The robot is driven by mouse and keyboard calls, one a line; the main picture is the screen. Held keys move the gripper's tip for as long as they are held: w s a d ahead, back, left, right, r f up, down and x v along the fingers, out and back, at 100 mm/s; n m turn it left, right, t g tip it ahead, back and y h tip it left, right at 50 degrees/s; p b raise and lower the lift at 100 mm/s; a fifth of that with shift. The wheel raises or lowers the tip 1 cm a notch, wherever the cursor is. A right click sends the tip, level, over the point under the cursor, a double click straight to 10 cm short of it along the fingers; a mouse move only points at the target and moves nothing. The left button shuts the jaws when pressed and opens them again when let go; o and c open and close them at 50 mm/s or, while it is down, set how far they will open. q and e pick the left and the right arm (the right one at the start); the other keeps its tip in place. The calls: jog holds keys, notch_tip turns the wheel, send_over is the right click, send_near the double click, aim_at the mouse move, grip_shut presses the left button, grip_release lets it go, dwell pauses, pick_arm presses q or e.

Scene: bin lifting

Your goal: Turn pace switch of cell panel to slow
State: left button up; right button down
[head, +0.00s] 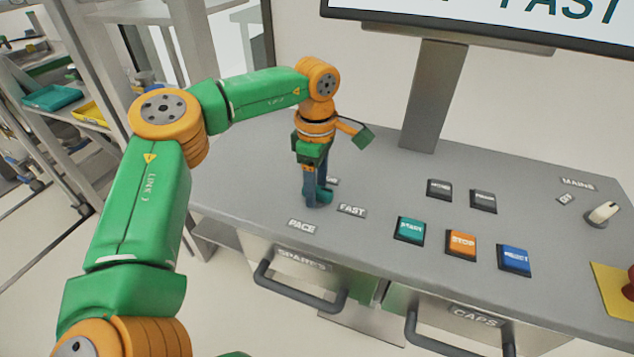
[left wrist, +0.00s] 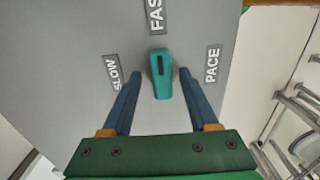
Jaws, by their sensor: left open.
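The pace switch is a teal knob (left wrist: 161,78) on the grey cell panel (head: 375,165). In the left wrist view the end with the dark mark points toward the FAST label (left wrist: 156,15). The SLOW label (left wrist: 115,72) is left of the knob and the PACE label (left wrist: 212,64) is right of it. My left gripper (head: 316,197) points down at the knob, its blue fingers open on either side, with gaps showing. The knob (head: 325,196) is partly hidden by the fingers in the head view. My right gripper is not in view.
A screen (head: 490,20) above the panel reads FAST. To the right are green START (head: 409,230), orange STOP (head: 461,244) and blue (head: 514,260) buttons, two dark buttons behind, and a white MAINS knob (head: 603,212). Drawers with handles (head: 300,295) are below the front edge.

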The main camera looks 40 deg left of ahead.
pick_arm(q)
jog(key=shift+s+r, duration=0.1)
jog(key=shift+s, duration=0.05)
grip_shut()
jog(key=n, duration=0.8)
jog(key=shift+n, duration=0.3)
jog(key=n, duration=0.4)
jog(key=shift+p, duration=0.4)
jog(key=n, duration=0.5)
